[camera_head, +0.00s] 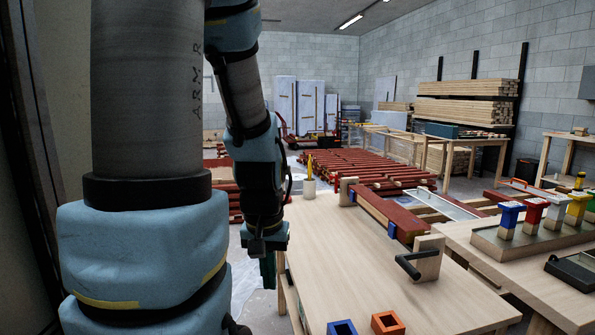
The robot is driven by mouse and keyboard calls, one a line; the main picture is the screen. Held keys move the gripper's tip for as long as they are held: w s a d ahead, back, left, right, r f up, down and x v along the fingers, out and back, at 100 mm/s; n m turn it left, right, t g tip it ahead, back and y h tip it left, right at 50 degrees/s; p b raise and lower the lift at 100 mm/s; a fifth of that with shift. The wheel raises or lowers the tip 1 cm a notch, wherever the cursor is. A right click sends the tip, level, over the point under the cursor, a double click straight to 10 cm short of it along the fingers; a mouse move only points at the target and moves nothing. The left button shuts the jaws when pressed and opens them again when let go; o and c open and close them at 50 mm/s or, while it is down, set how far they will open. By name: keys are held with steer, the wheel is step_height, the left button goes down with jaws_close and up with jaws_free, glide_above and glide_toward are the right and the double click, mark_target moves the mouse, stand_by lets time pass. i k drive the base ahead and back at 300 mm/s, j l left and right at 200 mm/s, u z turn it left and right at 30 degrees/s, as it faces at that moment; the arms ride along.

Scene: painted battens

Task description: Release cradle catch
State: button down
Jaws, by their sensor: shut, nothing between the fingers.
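On the light wooden table (345,265), a red-painted batten (385,212) rests between two upright wooden cradle blocks, a far one (347,191) and a near one (429,257). A black bent handle (408,266), which looks like the catch, sticks out to the left from the near block. My gripper (268,272) hangs at the table's left edge, pointing down, shut and empty. It is well to the left of the handle and apart from it. Its fingertips are small and dark in this view.
A blue square holder (342,328) and an orange one (388,323) stand at the table's front. A pale cup with yellow sticks (309,186) is at the far left corner. Coloured-topped blocks (534,215) stand on the right table. The table's middle is clear.

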mark_target(337, 191)
steer(key=i+j, duration=0.2)
steer(key=i, duration=0.3)
steer(key=i+j, duration=0.15)
steer(key=i, duration=0.4)
steer(key=i+j, duration=0.2)
steer(key=i, duration=0.3)
steer(key=i+j+u, duration=0.1)
steer(key=i, duration=0.4)
steer(key=j, duration=0.1)
